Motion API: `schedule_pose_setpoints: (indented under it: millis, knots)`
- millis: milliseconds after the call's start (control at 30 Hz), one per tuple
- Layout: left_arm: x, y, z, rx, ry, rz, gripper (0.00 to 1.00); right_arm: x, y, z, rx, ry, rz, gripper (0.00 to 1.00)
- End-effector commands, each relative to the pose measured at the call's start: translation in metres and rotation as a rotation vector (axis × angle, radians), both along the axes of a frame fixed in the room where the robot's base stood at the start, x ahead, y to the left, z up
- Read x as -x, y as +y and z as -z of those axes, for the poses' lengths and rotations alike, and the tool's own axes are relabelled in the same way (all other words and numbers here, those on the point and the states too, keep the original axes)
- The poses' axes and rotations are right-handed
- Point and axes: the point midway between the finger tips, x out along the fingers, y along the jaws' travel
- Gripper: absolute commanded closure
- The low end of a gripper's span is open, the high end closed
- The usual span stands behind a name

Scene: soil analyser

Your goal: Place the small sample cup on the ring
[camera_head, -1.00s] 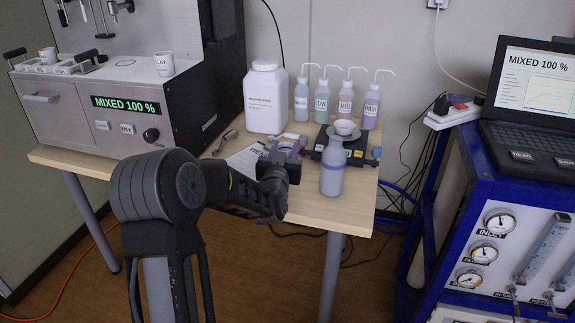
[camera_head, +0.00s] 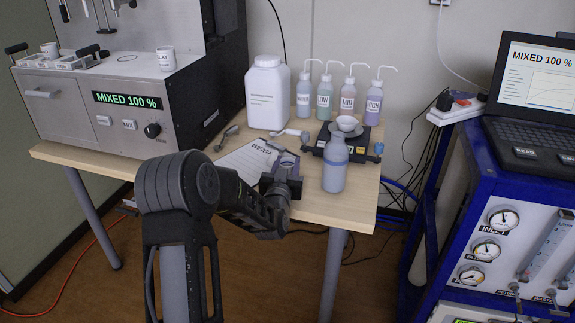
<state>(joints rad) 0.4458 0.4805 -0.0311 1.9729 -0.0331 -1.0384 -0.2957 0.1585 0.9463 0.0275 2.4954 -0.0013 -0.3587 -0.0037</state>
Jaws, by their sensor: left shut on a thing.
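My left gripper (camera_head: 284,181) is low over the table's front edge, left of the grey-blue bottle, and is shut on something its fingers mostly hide. A purplish piece (camera_head: 288,160) shows just beyond it; I cannot tell whether it is held. A thin dark ring (camera_head: 127,58) lies on the analyser's (camera_head: 75,115) top. A white cup marked CLAY (camera_head: 166,59) stands right of the ring, and a smaller white cup (camera_head: 49,50) stands at the tray, left of it. A small white dish (camera_head: 347,123) sits on the dark scale (camera_head: 362,152). My right gripper is out of view.
A grey-blue bottle (camera_head: 335,170) stands near the table's (camera_head: 305,207) front edge, close right of my gripper. A large white jar (camera_head: 267,95) and several wash bottles (camera_head: 325,97) stand behind. A sheet marked WEIGH (camera_head: 250,160) lies left of the gripper. A blue cart (camera_head: 455,190) stands right.

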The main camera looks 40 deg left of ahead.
Motion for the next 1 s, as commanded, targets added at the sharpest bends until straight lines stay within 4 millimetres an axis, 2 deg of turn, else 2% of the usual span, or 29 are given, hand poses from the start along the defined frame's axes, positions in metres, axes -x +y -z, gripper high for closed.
schedule_pose_setpoints:
  millis: [233,267,500,867,1000]
  knots:
    - [0.0,0.0,0.005,0.0,0.0,0.0,1.0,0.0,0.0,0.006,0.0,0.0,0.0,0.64]
    - [0.0,0.0,0.003,0.0,0.0,0.0,0.59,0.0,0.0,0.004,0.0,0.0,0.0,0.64]
    - [0.0,0.0,0.003,0.0,0.001,0.0,0.4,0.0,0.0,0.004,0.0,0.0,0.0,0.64]
    - [0.0,0.0,-0.002,0.0,0.001,0.0,0.4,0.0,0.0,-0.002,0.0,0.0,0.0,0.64]
    - [0.012,-0.006,-0.001,0.0,0.001,0.001,0.4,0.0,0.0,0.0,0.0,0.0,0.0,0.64]
